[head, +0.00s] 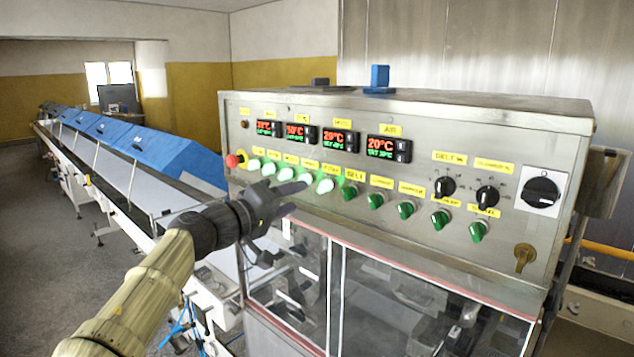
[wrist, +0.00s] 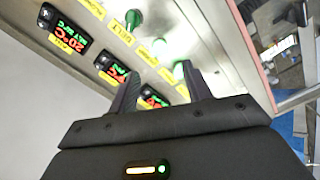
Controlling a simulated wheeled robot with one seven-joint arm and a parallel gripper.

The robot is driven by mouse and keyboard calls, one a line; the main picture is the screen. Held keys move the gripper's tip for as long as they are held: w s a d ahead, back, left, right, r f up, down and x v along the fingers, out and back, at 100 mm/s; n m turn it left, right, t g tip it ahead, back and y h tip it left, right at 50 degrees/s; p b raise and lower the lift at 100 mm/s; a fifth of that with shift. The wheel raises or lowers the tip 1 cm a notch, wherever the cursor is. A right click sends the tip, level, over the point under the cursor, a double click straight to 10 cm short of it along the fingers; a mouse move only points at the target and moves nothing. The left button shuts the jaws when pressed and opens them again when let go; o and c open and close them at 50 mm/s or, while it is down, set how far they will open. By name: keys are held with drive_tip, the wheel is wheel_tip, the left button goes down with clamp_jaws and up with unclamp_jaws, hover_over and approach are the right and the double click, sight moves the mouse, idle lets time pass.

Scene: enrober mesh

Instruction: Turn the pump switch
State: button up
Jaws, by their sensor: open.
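The control panel (head: 300,165) carries a row of rotary switches under yellow labels. Several lit, pale green switches (head: 325,185) are at the left of the row; several dark green unlit switches (head: 405,209) continue right. I cannot read which label marks the pump switch. My gripper (head: 287,221) is open and empty, in front of the panel's lower left part near the lit switches. Its upper finger overlaps the row in the head view; contact cannot be told. In the wrist view, a green switch (wrist: 181,69) shows near the open fingers (wrist: 158,82), and another (wrist: 133,20) is farther up.
A red stop button (head: 233,160) is at the panel's left end. Temperature displays (head: 388,148) sit above the row. Black knobs (head: 487,196) and a large black switch (head: 541,192) are at right. Glass doors (head: 385,300) lie below. A blue-covered conveyor (head: 140,150) runs behind left.

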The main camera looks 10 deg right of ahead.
sight(320, 187)
drive_tip(key=p+x, duration=0.2)
drive_tip(key=x, duration=0.5)
drive_tip(key=shift+r+p, duration=0.15)
drive_tip(key=shift+p, duration=0.2)
drive_tip(key=shift+w+d, duration=0.3)
drive_tip(key=shift+d, duration=0.1)
drive_tip(key=shift+c, duration=0.2)
drive_tip(key=c, duration=1)
